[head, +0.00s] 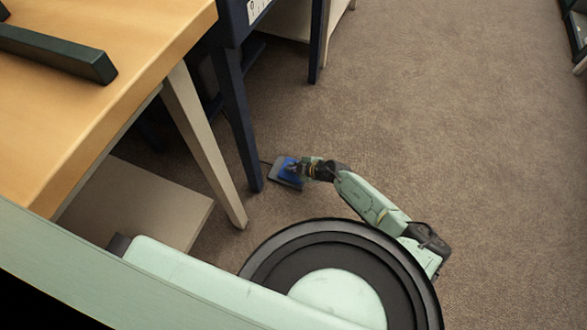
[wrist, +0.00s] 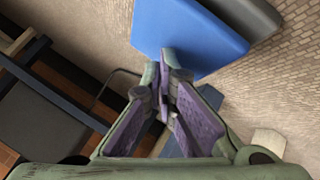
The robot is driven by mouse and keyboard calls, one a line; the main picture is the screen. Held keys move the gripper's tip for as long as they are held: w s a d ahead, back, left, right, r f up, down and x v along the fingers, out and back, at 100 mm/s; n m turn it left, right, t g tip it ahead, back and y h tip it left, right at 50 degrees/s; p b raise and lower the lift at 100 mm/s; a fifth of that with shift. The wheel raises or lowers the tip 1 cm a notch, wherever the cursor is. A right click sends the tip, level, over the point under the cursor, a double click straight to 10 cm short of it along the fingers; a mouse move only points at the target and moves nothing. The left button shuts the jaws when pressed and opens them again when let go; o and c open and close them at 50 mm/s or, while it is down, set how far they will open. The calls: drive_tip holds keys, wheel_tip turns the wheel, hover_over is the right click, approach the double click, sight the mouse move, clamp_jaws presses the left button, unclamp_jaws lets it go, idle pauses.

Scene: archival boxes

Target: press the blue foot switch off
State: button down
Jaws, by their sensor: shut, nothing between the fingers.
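The blue foot switch (head: 287,168) lies on the carpet beside a dark blue table leg. It has a blue pedal on a grey base. In the wrist view its blue pedal (wrist: 188,32) fills the upper middle, with the grey base (wrist: 254,14) showing at the upper right. My gripper (head: 294,169) is low over the switch, shut and empty. In the wrist view my gripper's fingertips (wrist: 167,55) overlap the pedal's near edge. I cannot tell whether they touch it. Part of the pedal is hidden behind the fingers.
A dark blue table leg (head: 238,125) stands just left of the switch, and a pale table leg (head: 202,150) is further left. A wooden tabletop (head: 120,100) overhangs the left side. A thin cable (wrist: 103,88) runs from the switch. Carpet (head: 470,140) to the right is clear.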

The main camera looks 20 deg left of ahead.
drive_tip(key=shift+f, duration=0.5)
idle(0.3)
drive_tip(key=shift+r, duration=0.1)
drive_tip(key=shift+r+p, duration=0.85)
drive_tip(key=shift+p, duration=0.3)
drive_tip(key=shift+r, duration=0.1)
wheel_tip(320, 180, up, 6)
drive_tip(key=p, duration=0.7)
drive_tip(key=c, duration=2.4)
unclamp_jaws()
